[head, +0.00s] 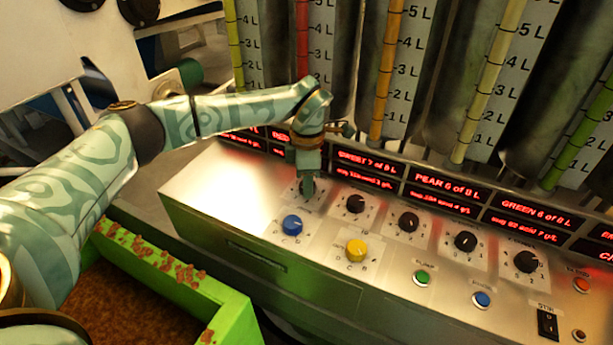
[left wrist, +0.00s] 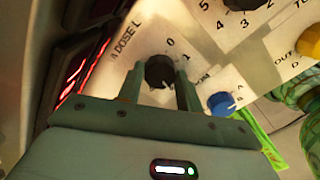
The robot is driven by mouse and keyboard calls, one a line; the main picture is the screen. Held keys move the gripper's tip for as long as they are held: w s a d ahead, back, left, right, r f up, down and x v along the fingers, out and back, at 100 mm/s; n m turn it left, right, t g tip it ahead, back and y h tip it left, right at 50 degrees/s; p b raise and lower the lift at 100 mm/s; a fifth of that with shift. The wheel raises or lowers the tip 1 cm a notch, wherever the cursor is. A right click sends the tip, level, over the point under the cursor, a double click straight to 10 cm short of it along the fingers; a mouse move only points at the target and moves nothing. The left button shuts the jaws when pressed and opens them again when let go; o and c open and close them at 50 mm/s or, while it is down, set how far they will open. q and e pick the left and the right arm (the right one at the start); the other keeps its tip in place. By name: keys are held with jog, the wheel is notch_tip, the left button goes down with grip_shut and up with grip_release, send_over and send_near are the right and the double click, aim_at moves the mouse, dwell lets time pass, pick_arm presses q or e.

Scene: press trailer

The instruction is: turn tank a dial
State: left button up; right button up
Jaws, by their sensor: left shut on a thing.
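The tank A dial (left wrist: 160,71) is a black knob on a white plate marked "A DOSE L" with numbers around it. My left gripper (left wrist: 160,92) has one finger on each side of this knob and is shut on it. In the head view my left gripper (head: 307,190) reaches down onto the leftmost knob of the upper row and hides most of it. The dial's pointer is hard to read. My right gripper is not in view.
The metal control panel (head: 225,215) carries more black knobs (head: 356,203), a blue knob (head: 292,225), a yellow knob (head: 356,250) and push buttons (head: 422,278). Red displays (head: 446,190) and tall level tubes (head: 388,70) stand behind. A green bin (head: 228,322) sits front left.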

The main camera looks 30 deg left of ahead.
pick_arm(q)
jog(key=n+p, duration=0.4)
jog(key=shift+r, duration=0.3)
jog(key=n+p, duration=0.2)
jog(key=shift+f+n, duration=0.1)
jog(key=shift+n, duration=0.2)
jog(key=shift+f+n+p, duration=0.1)
jog(key=shift+n+p, duration=0.4)
jog(key=shift+p, duration=0.05)
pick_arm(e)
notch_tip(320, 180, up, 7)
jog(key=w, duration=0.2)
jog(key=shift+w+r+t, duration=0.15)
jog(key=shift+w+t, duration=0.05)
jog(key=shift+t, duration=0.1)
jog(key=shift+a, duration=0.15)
pick_arm(q)
jog(key=o, duration=1)
jog(key=shift+f, duration=0.1)
notch_tip(320, 180, up, 16)
jog(key=p, duration=0.3)
jog(key=shift+r, duration=0.2)
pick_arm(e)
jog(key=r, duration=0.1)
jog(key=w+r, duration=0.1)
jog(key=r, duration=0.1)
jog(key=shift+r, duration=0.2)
